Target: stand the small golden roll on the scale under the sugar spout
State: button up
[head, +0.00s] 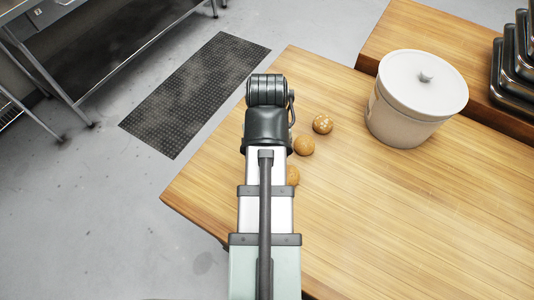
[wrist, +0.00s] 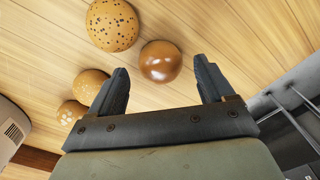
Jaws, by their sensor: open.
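Several round rolls lie on the wooden table. In the wrist view, a glossy brown roll (wrist: 160,58) sits just beyond and between the tips of my gripper (wrist: 161,68), which is open and empty. A larger speckled golden-brown roll (wrist: 112,25) lies up and left of it. Two tan rolls, one plain-looking (wrist: 90,86) and one with pale patches (wrist: 71,114), lie left of the left finger. I cannot tell surely which is the small golden roll. The head view shows three rolls beside my arm, which hides the gripper there. The scale and sugar spout are in neither view.
A white lidded tub (head: 412,105) stands on the table (head: 400,220) right of the rolls. Dark stacked trays (head: 512,68) sit at the far right on another wooden surface. A dark floor mat (head: 195,92) lies left. The table's front right is clear.

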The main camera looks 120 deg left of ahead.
notch_tip(320, 180, up, 9)
jog(key=shift+o, duration=0.5)
jog(key=shift+r, duration=0.7)
